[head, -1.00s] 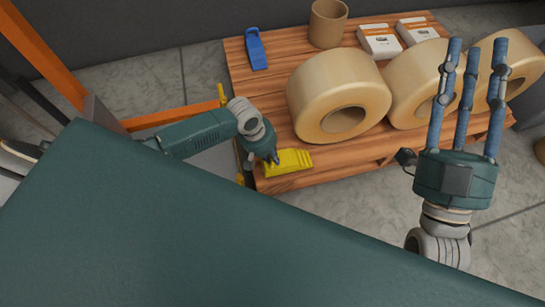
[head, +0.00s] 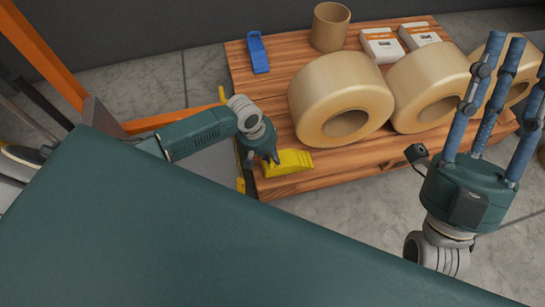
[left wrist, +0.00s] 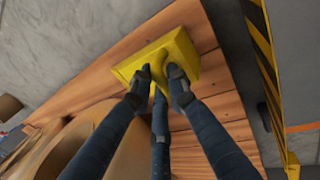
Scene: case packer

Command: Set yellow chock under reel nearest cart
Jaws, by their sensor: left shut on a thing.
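The yellow chock (head: 290,162) is a ribbed wedge at the near left corner of the wooden pallet (head: 350,175). I cannot tell whether the chock touches the boards. Three tan reels lie in a row: the left reel (head: 325,88) is closest to the chock and apart from it, then the middle reel (head: 425,80) and the right reel (head: 492,62). My right gripper (head: 510,68) is open and empty, fingers pointing up.
An orange frame (head: 45,55) stands at the left. A yellow-black striped edge (left wrist: 262,45) runs beside the pallet. Bare boards separate the chock and left reel.

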